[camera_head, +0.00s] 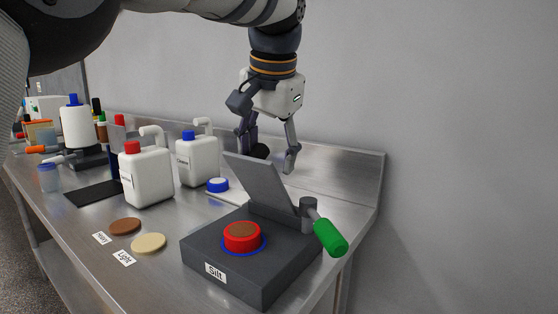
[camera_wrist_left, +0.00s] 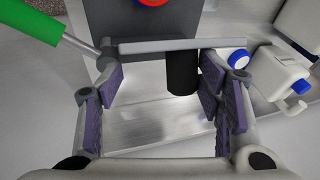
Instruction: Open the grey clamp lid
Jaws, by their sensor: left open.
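The grey clamp lid (camera_head: 258,185) stands raised and tilted at the back of the dark grey clamp block (camera_head: 218,268). In the left wrist view the lid (camera_wrist_left: 150,46) shows nearly edge-on, with a black cylindrical knob (camera_wrist_left: 182,75) at it. A red ring (camera_head: 240,240) with a brown disc in it sits uncovered on the block. My left gripper (camera_head: 269,156) is open behind the lid, with its fingers pointing down. In the wrist view the knob lies between the spread fingers of the left gripper (camera_wrist_left: 163,90); contact is unclear. My right gripper is out of view.
A green-handled lever (camera_head: 329,235) sticks out at the block's right side. White bottles (camera_head: 148,176) with red and blue caps stand to the left. Brown (camera_head: 125,226) and cream (camera_head: 148,244) discs lie on the metal bench. The bench's raised back edge (camera_head: 345,173) and the wall are behind the gripper.

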